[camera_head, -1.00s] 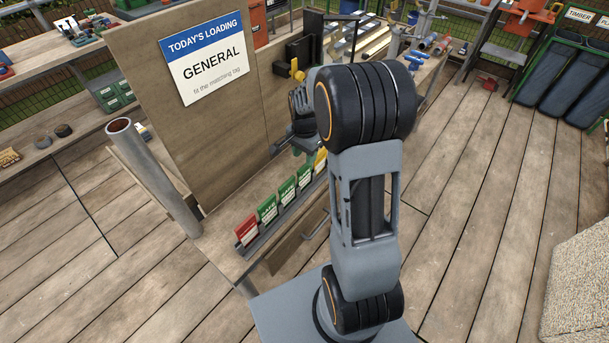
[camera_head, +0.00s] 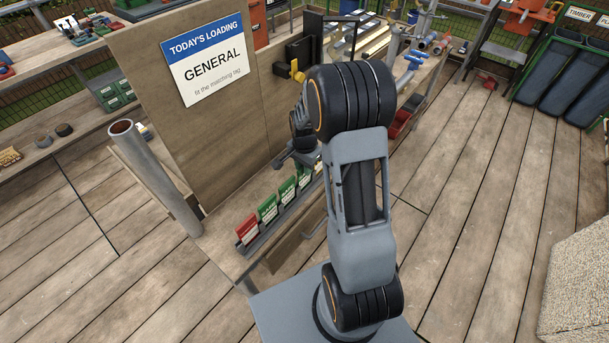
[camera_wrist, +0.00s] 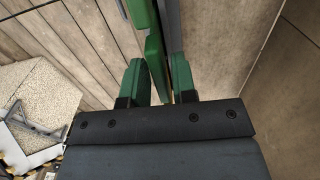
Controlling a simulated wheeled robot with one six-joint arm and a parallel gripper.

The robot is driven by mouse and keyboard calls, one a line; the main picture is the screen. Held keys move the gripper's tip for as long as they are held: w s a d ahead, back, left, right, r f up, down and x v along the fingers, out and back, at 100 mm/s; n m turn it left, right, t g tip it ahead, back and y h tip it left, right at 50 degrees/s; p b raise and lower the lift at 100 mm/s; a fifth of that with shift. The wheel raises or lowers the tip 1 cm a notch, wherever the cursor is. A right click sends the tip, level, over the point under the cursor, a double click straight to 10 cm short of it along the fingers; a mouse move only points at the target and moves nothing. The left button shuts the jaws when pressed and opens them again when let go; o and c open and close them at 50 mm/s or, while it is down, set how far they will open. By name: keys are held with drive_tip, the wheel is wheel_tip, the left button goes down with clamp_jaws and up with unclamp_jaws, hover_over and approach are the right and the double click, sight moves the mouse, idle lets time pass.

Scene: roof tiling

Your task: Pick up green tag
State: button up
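A row of tags stands upright in a dark rack on the bench in the head view: a red tag (camera_head: 247,230) at the near end, then a green tag (camera_head: 267,209), another green tag (camera_head: 287,190) and a third green one partly hidden by my arm. My gripper (camera_wrist: 157,75) shows in the wrist view with two green-padded fingers apart. A green tag (camera_wrist: 154,58) shows edge-on in the gap between them, with more green beyond it. I see no clear contact. In the head view my wrist is above the far end of the row, and the fingertips are hidden.
A tall board with a sign (camera_head: 208,61) reading "TODAY'S LOADING GENERAL" stands close behind the tags. A grey pipe (camera_head: 155,178) stands at the board's near end. A drawer handle (camera_head: 315,225) juts from the bench front. The wooden deck at right is mostly clear.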

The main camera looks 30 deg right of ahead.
clamp_jaws()
drive_tip(key=shift+r, duration=0.15)
wheel_tip(320, 180, up, 18)
drive_tip(key=shift+b, duration=0.3)
idle(0.5)
